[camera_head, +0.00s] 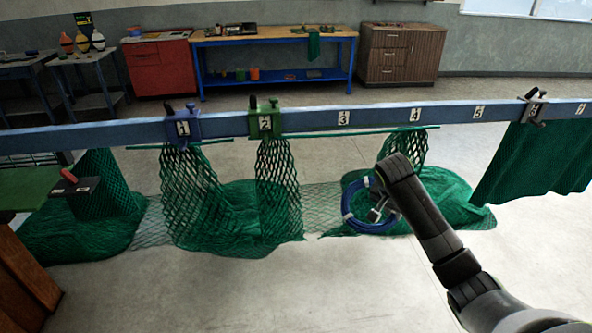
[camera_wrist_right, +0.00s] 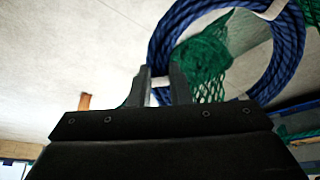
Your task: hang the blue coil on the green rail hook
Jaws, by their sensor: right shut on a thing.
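The blue coil (camera_head: 347,208) is a ring of blue rope with white ties, hanging in the air in front of the green netting right of centre. My right gripper (camera_head: 379,211) is shut on the coil's side; in the wrist view its fingers (camera_wrist_right: 161,88) close at a white tie, and the blue ring (camera_wrist_right: 287,62) spreads up and right. The green rail hook (camera_head: 265,119) is a green clamp with a dark knob on the rail at label 2. It is left of and farther back than the coil, clearly apart from it. My left gripper is not in view.
The long blue rail (camera_head: 375,117) runs across the view with numbered labels. A blue clamp (camera_head: 182,129) sits at label 1 and a dark clamp (camera_head: 534,107) at the right. Green nets (camera_head: 238,205) hang and pile below. Clear floor (camera_head: 200,290) lies in front.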

